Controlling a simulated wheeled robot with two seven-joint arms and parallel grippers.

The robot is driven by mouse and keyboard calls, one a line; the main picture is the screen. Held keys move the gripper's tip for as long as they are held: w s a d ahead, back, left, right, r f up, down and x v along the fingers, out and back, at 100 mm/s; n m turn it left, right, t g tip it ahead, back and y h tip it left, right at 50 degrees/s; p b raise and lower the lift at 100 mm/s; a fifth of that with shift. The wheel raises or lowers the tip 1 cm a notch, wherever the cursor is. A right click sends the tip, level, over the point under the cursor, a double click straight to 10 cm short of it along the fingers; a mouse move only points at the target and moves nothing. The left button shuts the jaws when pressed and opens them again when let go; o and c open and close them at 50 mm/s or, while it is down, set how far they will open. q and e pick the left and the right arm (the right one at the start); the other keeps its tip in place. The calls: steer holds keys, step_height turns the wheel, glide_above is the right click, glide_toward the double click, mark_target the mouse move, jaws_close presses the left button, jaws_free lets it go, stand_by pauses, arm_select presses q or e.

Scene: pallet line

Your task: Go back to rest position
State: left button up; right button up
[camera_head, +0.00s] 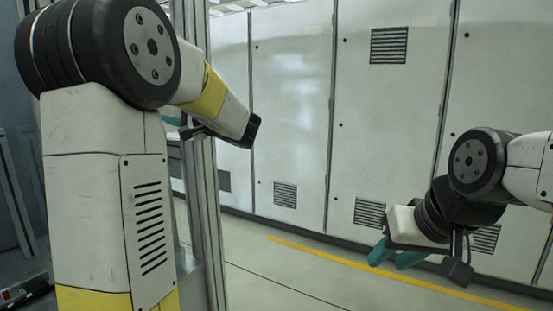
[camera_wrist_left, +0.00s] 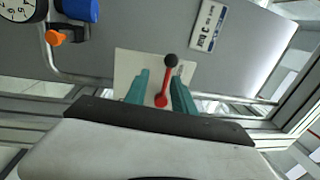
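My left gripper (camera_wrist_left: 160,77) is open in the left wrist view, with its two teal fingers apart. A red lever (camera_wrist_left: 163,94) with a black knob shows between the fingers, in front of a pale plate (camera_wrist_left: 124,66) on a grey panel. I see gaps beside the lever; how near it is to the fingers I cannot tell. In the head view only a bit of teal of my left gripper (camera_head: 172,121) shows, the rest hidden by my arm. My right gripper (camera_head: 395,255) is at the lower right, its teal fingers apart and empty, pointing down-left.
The grey panel (camera_wrist_left: 120,30) also bears a round gauge (camera_wrist_left: 18,8), a blue part (camera_wrist_left: 80,9), an orange knob (camera_wrist_left: 56,38) and a white label (camera_wrist_left: 207,26). A metal post (camera_head: 205,200) stands beside my left arm. White cabinets (camera_head: 290,110) line the back; the floor (camera_head: 270,270) before them is clear.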

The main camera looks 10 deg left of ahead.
arm_select(q)
steer(key=s+d+f+n+g+h, duration=0.1)
steer(key=s+d+f+g+h, duration=0.1)
steer(key=s+f+h, duration=0.55)
steer(key=s+d+f+n+g+h, duration=0.15)
steer(key=s+f+h, duration=0.25)
steer(key=s+f, duration=0.55)
steer(key=s+d+f+h, duration=0.1)
steer(key=s+d+h, duration=0.1)
steer(key=d, duration=0.4)
steer(key=s+d+f+n+t+h, duration=0.1)
steer(key=s+d+f+h, duration=0.1)
steer(key=d, duration=0.5)
steer(key=s+d+f+t+h, duration=0.1)
steer(key=s+d+f+h, duration=0.1)
steer(key=s+d+h, duration=0.2)
steer(key=d+h, duration=0.1)
steer(key=d, duration=0.2)
